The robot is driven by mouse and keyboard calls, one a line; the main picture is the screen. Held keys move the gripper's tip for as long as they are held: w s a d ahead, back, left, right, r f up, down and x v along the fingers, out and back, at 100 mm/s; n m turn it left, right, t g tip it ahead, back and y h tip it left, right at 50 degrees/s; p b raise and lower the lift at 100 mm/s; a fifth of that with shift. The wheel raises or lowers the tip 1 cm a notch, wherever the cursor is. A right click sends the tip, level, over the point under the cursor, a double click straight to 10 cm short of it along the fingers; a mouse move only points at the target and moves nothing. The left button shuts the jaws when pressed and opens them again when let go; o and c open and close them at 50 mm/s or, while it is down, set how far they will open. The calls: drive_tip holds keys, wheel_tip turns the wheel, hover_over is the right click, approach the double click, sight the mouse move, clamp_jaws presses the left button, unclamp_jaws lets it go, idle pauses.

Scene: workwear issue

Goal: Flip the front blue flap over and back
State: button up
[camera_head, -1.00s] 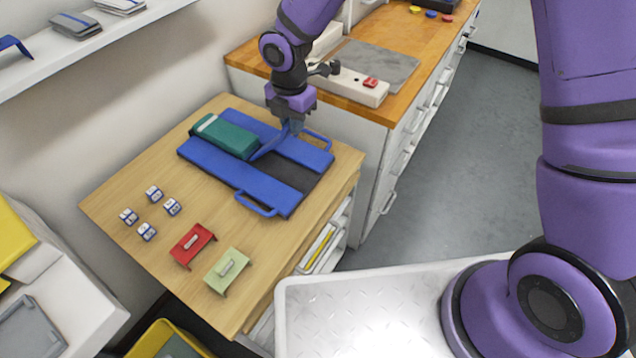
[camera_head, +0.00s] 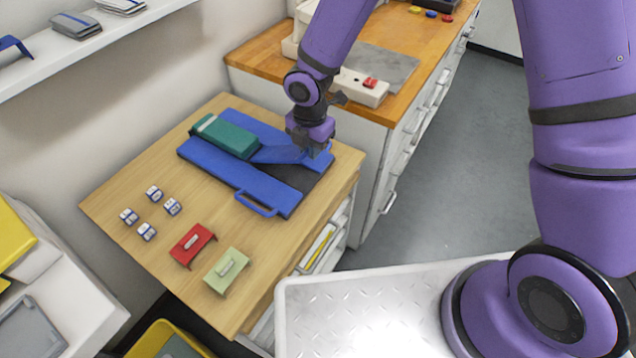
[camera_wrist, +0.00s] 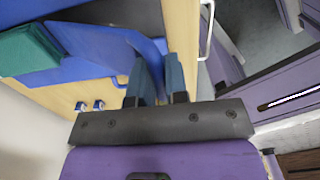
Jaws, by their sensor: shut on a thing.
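The blue folding board (camera_head: 265,185) lies on the wooden table, with dark grey between its blue panels. My gripper (camera_head: 318,150) is at the board's right end, shut on the edge of a blue flap (camera_head: 280,154). The flap slants from near the green folded cloth (camera_head: 228,137) to my fingers and looks nearly flat. In the wrist view, my gripper (camera_wrist: 155,72) has its two fingers at the edge of the blue flap (camera_wrist: 95,45). A blue handle loop (camera_head: 258,203) sticks out at the board's near side.
Several small blue-white blocks (camera_head: 154,193), a red piece (camera_head: 188,249) and a green piece (camera_head: 227,271) with handles stand on the table (camera_head: 130,180). A wood-topped counter (camera_head: 250,57) stands close behind my gripper.

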drive_tip(key=shift+d+f, duration=0.6)
drive_tip(key=shift+f, duration=0.9)
hover_over(322, 193)
drive_tip(key=shift+a+f, duration=0.15)
drive_tip(key=shift+f, duration=2.35)
drive_tip(key=shift+s+d+f, duration=0.1)
drive_tip(key=shift+f, duration=1.15)
drive_tip(key=shift+d+f, duration=0.1)
drive_tip(key=shift+f, duration=1.15)
drive_tip(key=o, duration=0.3)
drive_tip(key=shift+o, duration=0.5)
drive_tip(key=shift+r, duration=0.15)
drive_tip(key=shift+a+r, duration=0.1)
drive_tip(key=shift+r, duration=0.2)
wheel_tip(322, 193, up, 7)
drive_tip(key=shift+r, duration=0.15)
